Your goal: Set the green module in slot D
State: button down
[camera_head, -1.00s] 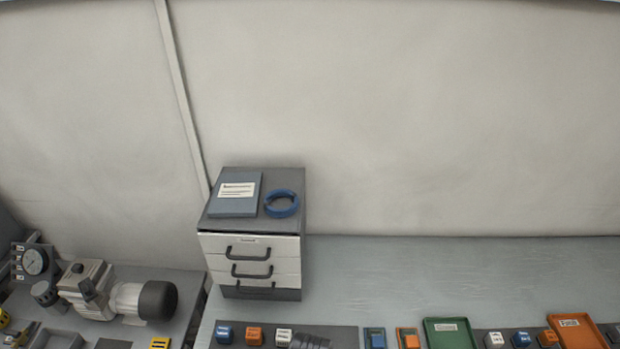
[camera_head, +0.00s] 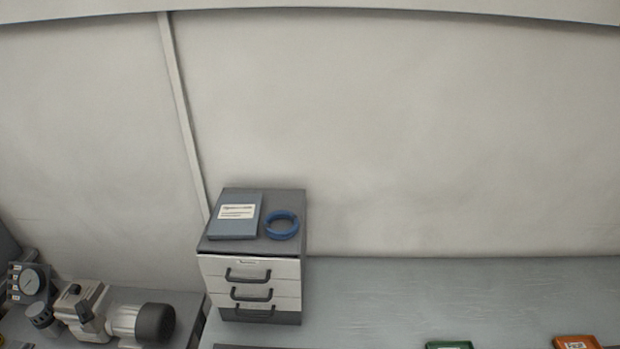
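No green module and no lettered slot can be made out in the head view now. A green tray (camera_head: 449,345) shows only its back rim at the bottom edge, right of centre; what lies in it is hidden. My gripper is not in view.
An orange tray (camera_head: 577,342) is at the lower right. The bench's back is clear.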

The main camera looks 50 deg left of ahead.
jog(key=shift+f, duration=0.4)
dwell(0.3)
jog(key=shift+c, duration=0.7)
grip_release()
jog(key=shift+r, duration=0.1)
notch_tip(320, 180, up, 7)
jog(key=p, duration=0.7)
